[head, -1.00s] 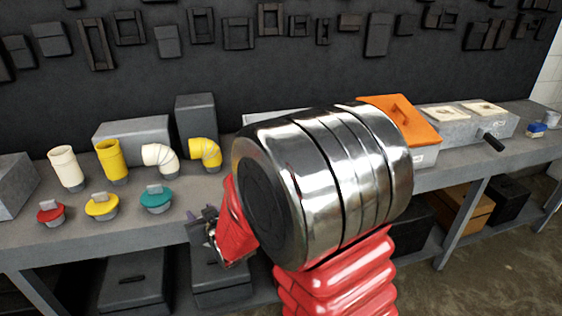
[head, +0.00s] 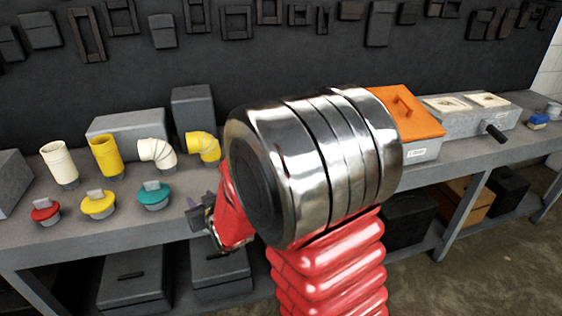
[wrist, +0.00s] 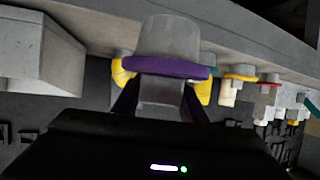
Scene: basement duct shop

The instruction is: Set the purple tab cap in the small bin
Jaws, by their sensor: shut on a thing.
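The purple tab cap (wrist: 178,66) is in the wrist view, a purple disc with a grey round body on one side and a grey tab on the other. My gripper (wrist: 160,97) is shut on its tab. In the head view my gripper (head: 204,216) is at the front edge of the bench, right of the teal cap. Only a sliver of purple shows there; my arm hides most of the gripper. A box with an orange lid (head: 403,112) and a front label stands on the bench to the right. I cannot tell which container is the small bin.
A red cap (head: 45,210), a yellow cap (head: 98,206) and a teal cap (head: 154,196) stand along the bench (head: 100,235). Cream and yellow pipe pieces stand behind them. Grey boxes (head: 130,134) are at the back. A grey unit with cream panels (head: 460,112) is at right.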

